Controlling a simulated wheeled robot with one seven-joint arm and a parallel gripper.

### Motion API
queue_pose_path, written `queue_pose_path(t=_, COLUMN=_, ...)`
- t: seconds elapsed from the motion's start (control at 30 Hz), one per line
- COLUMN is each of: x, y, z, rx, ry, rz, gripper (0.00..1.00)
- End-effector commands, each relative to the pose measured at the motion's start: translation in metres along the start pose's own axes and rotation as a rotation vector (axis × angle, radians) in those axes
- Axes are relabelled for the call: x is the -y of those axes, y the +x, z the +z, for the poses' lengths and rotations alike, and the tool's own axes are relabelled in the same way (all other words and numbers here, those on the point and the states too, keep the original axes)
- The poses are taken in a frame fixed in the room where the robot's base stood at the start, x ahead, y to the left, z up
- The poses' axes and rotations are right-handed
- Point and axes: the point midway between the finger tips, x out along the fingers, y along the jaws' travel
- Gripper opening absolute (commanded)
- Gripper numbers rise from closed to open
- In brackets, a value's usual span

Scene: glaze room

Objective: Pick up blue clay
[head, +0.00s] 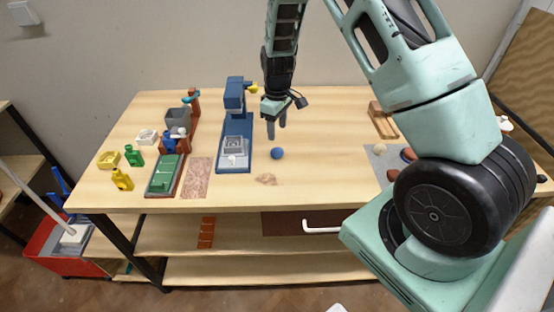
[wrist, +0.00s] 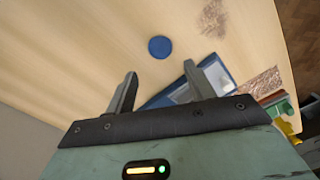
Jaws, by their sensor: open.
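The blue clay (head: 277,153) is a small round ball on the wooden table, just right of the blue press-like machine. It also shows in the wrist view (wrist: 160,47) as a blue disc beyond the fingertips. My gripper (head: 277,136) points down above the table, behind the ball in the head view. In the wrist view my gripper (wrist: 160,75) has its two fingers apart with nothing between them. The ball is clear of both fingers.
The blue machine (head: 246,160) stands close left of my gripper. Further left are a green tray (head: 165,173), a grey hopper (head: 178,118) and small bottles (head: 122,179). A grey mat (head: 383,166) with round lumps lies right. Bare table (head: 325,160) lies right of the ball.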

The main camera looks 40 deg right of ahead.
Motion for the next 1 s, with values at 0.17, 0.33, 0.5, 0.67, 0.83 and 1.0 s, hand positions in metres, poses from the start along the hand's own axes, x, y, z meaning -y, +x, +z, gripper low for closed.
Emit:
queue_pose_path(t=0.17, x=0.001, y=0.042, z=0.000, rx=0.001, ry=-0.001, rz=-0.001, gripper=0.54)
queue_pose_path(t=0.33, x=0.001, y=0.071, z=0.000, rx=0.000, ry=-0.001, rz=0.000, gripper=0.54)
queue_pose_path(t=0.5, x=0.001, y=0.089, z=0.000, rx=0.000, ry=0.000, rz=0.000, gripper=0.54)
queue_pose_path(t=0.67, x=0.000, y=0.097, z=0.000, rx=-0.001, ry=0.000, rz=0.000, gripper=0.54)
queue_pose_path(t=0.83, x=0.000, y=0.097, z=0.000, rx=-0.001, ry=-0.001, rz=0.000, gripper=0.54)
queue_pose_path(t=1.0, x=0.001, y=0.097, z=0.000, rx=-0.001, ry=-0.001, rz=0.000, gripper=0.51)
